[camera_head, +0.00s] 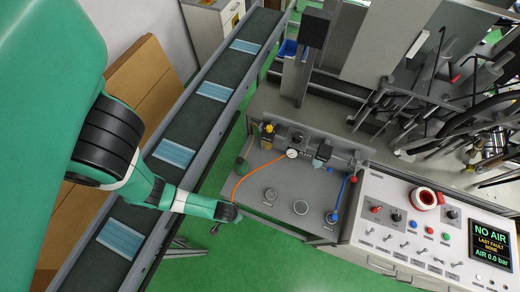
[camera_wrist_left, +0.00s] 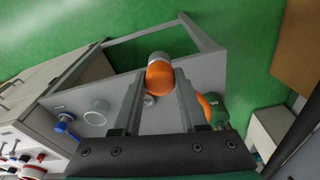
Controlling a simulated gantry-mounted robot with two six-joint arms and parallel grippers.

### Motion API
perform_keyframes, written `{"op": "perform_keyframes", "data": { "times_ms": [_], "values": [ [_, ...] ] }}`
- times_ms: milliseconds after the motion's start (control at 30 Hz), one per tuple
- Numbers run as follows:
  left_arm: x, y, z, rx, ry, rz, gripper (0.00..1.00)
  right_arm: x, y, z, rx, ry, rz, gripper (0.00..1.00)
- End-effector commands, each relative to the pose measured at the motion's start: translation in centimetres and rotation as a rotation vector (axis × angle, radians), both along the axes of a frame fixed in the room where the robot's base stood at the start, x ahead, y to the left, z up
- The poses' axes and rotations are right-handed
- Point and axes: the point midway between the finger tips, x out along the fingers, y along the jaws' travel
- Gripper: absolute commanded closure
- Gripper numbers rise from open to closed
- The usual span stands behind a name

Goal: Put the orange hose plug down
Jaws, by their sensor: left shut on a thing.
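The orange hose plug (camera_wrist_left: 160,76) is an orange cylinder with a pale end. In the left wrist view it sits between the tips of my left gripper (camera_wrist_left: 159,88), which is shut on it. In the head view my left gripper (camera_head: 230,213) is at the left front corner of the grey panel, and the plug is hidden there. The orange hose (camera_head: 246,176) runs from the gripper up to the air unit with the gauge (camera_head: 292,154). In the wrist view part of the hose (camera_wrist_left: 205,105) bulges beside the right finger. My right gripper is not in view.
The grey panel (camera_head: 258,207) has two round fittings (camera_head: 271,194) (camera_head: 300,207) and a blue plug (camera_head: 333,216) on a blue hose. A conveyor (camera_head: 185,125) with blue masks runs along the left. The control console (camera_head: 400,238) with a "NO AIR" screen (camera_head: 490,245) stands at right.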

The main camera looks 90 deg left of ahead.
Motion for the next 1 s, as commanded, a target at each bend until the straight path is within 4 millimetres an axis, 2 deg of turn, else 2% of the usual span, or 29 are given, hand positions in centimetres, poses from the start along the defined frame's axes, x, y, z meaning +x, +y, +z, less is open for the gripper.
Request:
{"op": "perform_keyframes", "data": {
  "times_ms": [167,467,567,600,700,800,1000],
  "values": [
    [0.7,0.8,-0.7,0.0,-0.002,0.008,1.0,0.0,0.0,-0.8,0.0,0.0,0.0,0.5],
    [3.5,5.8,-3.5,0.001,-0.004,0.014,1.0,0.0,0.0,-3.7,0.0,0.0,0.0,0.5],
    [4.8,8.3,-4.8,0.001,-0.005,0.016,1.0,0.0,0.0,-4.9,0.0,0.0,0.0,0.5],
    [5.2,8.9,-6.4,0.001,-0.003,0.009,1.0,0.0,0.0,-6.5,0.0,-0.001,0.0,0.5],
    [6.0,10.3,-8.4,0.001,-0.002,0.004,1.0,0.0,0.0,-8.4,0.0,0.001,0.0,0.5],
    [6.4,11.2,-9.2,0.001,-0.001,0.001,1.0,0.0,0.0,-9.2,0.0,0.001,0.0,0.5],
    [6.7,11.6,-9.2,0.0,-0.001,-0.002,1.0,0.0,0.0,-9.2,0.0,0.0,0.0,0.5]
  ]
}}
